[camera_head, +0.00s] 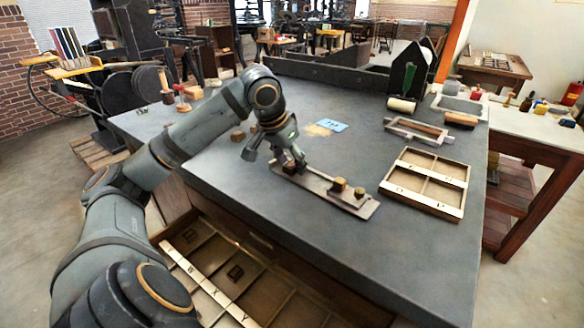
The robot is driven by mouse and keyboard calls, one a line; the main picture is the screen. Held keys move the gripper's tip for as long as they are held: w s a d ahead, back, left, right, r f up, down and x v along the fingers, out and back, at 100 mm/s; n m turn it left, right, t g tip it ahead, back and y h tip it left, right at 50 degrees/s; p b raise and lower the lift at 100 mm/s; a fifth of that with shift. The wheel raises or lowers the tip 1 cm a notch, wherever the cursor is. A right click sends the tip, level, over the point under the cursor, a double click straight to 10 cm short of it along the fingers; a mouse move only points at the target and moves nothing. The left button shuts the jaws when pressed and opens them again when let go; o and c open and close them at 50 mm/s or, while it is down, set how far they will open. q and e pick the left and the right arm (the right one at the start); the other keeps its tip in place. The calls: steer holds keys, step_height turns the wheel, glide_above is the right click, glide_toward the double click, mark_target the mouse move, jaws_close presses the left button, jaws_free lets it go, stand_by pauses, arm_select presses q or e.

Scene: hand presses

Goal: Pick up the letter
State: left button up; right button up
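My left gripper (287,160) points down at the left end of a flat composing strip (318,189) on the dark table. Its fingers are small and partly overlap each other, so I cannot tell whether they are open or shut. A small wooden letter block (289,168) sits right at the fingertips, partly hidden by them. My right gripper is not in view.
A divided wooden tray (427,152) lies on the table at right, with a smaller frame (417,131) behind it. A blue card (332,125) lies behind the strip. A compartmented drawer (215,262) stands open below the front edge. The table's front right is clear.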

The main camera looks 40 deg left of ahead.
mark_target(290, 165)
arm_select(q)
steer(key=c, duration=0.7)
steer(key=shift+r, duration=0.1)
